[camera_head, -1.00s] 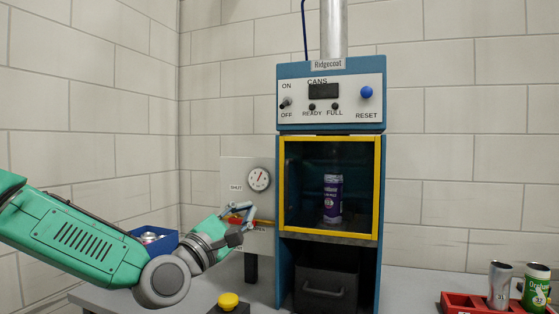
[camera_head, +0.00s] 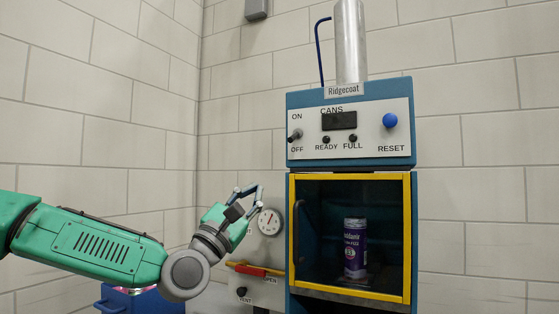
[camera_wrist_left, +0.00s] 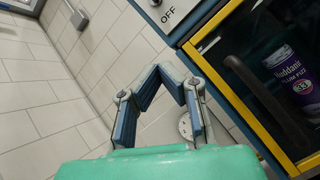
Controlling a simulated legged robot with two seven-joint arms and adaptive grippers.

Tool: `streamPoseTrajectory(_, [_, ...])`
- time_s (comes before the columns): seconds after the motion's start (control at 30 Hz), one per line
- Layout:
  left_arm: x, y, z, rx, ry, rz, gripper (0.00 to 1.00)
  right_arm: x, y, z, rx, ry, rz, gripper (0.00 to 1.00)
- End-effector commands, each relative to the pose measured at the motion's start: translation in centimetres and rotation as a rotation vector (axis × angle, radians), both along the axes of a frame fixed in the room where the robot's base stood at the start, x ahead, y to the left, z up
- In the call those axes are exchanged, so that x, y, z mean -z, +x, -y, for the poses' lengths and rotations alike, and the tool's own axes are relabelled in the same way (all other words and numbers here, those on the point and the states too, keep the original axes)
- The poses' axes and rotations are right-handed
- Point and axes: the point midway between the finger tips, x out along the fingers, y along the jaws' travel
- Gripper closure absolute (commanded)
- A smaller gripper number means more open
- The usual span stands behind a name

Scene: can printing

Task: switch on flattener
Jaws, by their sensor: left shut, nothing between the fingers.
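The blue flattener cabinet, labelled Ridgecoat (camera_head: 350,84), stands against the tiled wall. Its white panel (camera_head: 372,125) has a toggle switch (camera_head: 295,136) at the left between ON and OFF; its lever points down toward OFF. The switch also shows at the top edge of the wrist view (camera_wrist_left: 156,3), beside OFF. My left gripper (camera_head: 258,190) is shut and empty, below and left of the switch and apart from it. Its fingers (camera_wrist_left: 172,82) meet in the wrist view. A purple can (camera_head: 355,248) stands upright behind the yellow-framed window (camera_head: 292,235). My right gripper is not in view.
A round gauge (camera_head: 269,221) is just below my left fingertips. A red and yellow lever (camera_head: 252,270) and a vent knob (camera_head: 241,292) are lower down. A blue bin (camera_head: 150,301) is partly behind my left arm. Free air lies between gripper and panel.

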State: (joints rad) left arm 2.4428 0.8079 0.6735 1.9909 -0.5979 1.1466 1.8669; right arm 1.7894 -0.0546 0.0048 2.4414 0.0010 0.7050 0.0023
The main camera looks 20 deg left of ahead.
Motion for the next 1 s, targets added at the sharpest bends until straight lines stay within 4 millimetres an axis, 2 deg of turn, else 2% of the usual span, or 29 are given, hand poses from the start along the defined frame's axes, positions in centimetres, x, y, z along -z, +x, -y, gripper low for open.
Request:
streamPoseTrajectory(0.17, [-1.3, 1.5, 0.6, 0.001, 0.005, 0.001, 1.0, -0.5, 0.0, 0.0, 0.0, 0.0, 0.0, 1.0])
streamPoseTrajectory(0.57, [-6.3, 7.9, 2.2, 0.0, 0.003, 0.002, 1.0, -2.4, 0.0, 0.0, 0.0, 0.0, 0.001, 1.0])
streamPoseTrajectory(0.73, [-8.2, 6.4, 3.5, 0.002, 0.002, 0.003, 1.0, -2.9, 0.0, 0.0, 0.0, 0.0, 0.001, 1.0])
streamPoseTrajectory(1.0, [-8.9, 6.1, 4.1, 0.001, 0.001, 0.0, 1.0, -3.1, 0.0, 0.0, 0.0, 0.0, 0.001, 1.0])
